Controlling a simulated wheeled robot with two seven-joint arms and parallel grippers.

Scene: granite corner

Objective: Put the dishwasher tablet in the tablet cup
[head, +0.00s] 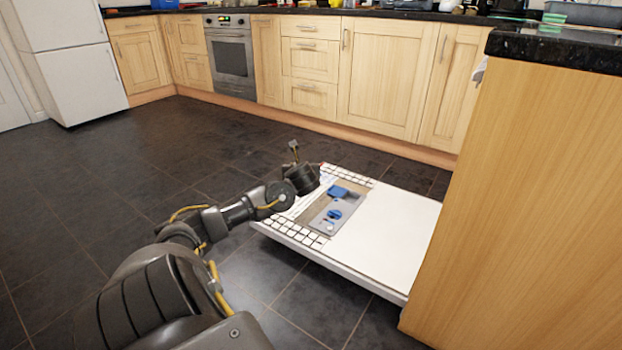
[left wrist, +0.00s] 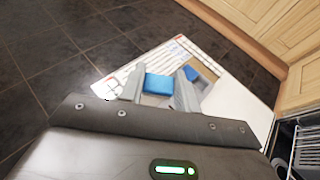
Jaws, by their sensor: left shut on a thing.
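My left gripper (left wrist: 160,88) is shut on the blue dishwasher tablet (left wrist: 158,84), which sits between the two grey fingers. In the head view my left gripper (head: 294,152) is at the far edge of the lowered dishwasher door (head: 405,222), and the tablet cannot be made out there. The grey dispenser panel (head: 318,214) on the door has a blue lid-like part (head: 338,192) and a round blue cap (head: 334,214). In the left wrist view a blue part of the panel (left wrist: 191,73) shows beyond the right finger. The cup's opening cannot be made out. My right gripper is not in view.
A wooden cabinet side (head: 530,190) under a dark worktop stands close on the right. A dish rack (left wrist: 307,148) shows at the right edge of the left wrist view. Dark tiled floor (head: 150,190) is clear to the left of the door.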

